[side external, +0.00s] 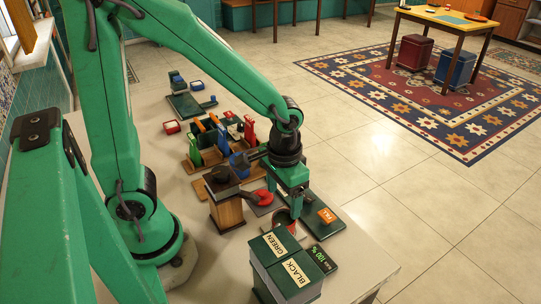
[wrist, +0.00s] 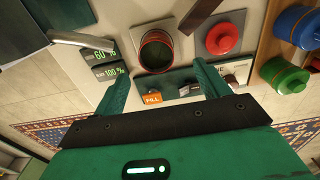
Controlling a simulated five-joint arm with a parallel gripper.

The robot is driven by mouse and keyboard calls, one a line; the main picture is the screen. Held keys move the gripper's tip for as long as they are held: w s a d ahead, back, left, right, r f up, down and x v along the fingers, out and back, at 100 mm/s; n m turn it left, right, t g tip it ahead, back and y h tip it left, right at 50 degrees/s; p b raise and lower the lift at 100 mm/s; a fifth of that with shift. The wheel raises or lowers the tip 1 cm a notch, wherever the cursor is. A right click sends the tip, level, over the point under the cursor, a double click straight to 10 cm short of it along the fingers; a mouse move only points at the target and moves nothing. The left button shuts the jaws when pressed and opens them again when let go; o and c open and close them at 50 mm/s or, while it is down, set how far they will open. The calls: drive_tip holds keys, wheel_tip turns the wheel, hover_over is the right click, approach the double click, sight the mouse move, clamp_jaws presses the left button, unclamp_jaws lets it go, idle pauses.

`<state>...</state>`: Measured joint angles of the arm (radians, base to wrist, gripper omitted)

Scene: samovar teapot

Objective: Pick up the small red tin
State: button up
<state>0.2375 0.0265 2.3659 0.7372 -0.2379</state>
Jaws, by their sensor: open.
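A small round red-rimmed open tin (side external: 284,218), dark inside, stands upright below my gripper; it also shows in the wrist view (wrist: 157,64). A second red round object (side external: 264,197) sits on a flat pad beside it and is in the wrist view too (wrist: 222,38). I cannot tell for certain which is the task's red tin. My gripper (side external: 294,205) points down with its jaws apart and empty. In the wrist view its green fingertips (wrist: 160,76) are spread just short of the open tin, which lies ahead of the gap between them.
Green boxes (side external: 290,268) labelled GREEN and BLACK stand close in front. A dark-topped wooden block (side external: 226,207) is left of the gripper. A green panel (side external: 325,212) with an orange FILL label lies to the right. Blue and green cylinders (wrist: 291,25) stand on wooden stands.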

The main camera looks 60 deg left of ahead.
sight(284, 220)
drive_tip(key=shift+d+f, duration=0.1)
drive_tip(key=shift+f, duration=0.2)
drive_tip(key=shift+f, duration=1.25)
drive_tip(key=shift+f, duration=0.15)
drive_tip(key=shift+d+f, duration=0.2)
drive_tip(key=shift+f, duration=2.25)
drive_tip(key=shift+c, duration=0.4)
drive_tip(key=c, duration=1.1)
drive_tip(key=shift+r, duration=0.2)
